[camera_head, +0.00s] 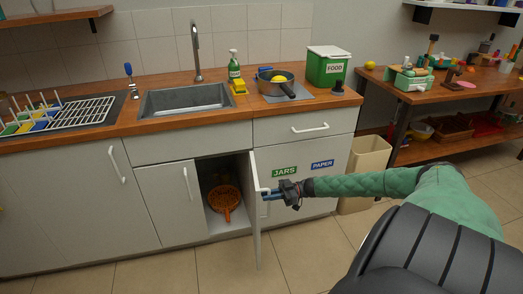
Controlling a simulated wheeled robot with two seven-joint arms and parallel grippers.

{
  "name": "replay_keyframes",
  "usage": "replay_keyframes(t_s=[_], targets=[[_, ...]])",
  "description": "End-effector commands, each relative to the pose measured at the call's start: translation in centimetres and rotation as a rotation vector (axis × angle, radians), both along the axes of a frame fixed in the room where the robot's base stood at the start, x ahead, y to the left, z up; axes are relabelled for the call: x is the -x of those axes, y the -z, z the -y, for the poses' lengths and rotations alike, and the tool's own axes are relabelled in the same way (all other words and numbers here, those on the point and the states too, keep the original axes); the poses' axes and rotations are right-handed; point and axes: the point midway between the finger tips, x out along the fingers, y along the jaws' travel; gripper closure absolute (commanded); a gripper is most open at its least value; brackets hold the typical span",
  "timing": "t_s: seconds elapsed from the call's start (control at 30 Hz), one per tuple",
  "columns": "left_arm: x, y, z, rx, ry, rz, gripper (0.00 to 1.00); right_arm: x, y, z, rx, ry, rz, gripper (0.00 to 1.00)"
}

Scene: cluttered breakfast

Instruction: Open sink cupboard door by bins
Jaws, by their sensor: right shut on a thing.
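The sink cupboard door (255,212) under the sink stands swung outward, seen nearly edge-on. It opens onto the cupboard's dark inside (228,172), where an orange colander (223,197) sits on the floor of the cupboard. My right gripper (268,194) reaches in from the right and is shut on the door's white handle (263,191). The fingertips are small and partly hide the handle. The other cupboard door (166,203), left of the opening, is closed. A beige bin (366,172) stands right of the cabinets. My left gripper is not in view.
The counter above holds the sink (187,98), a green spray bottle (234,66), a pan (279,84) and a green FOOD bin (326,67). Drawer fronts labelled JARS (284,171) and PAPER (322,164) are behind my right gripper. Tiled floor (222,266) in front is clear.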

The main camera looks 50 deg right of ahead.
Motion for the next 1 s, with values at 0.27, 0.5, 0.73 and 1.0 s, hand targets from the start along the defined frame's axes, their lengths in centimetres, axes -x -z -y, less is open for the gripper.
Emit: replay_keyframes(t_s=[0.27,0.5,0.73,1.0], targets=[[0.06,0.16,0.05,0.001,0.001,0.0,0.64,0.49,0.0,0.99,0.0,0.002,0.001,1.0],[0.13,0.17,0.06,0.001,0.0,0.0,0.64,0.5,-0.03,1.06,0.0,0.002,0.001,1.0],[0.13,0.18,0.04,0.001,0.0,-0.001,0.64,0.5,-0.03,1.05,0.0,0.002,0.001,0.72],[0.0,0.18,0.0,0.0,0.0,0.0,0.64,0.52,-0.01,1.04,0.0,0.002,0.001,0.7]])
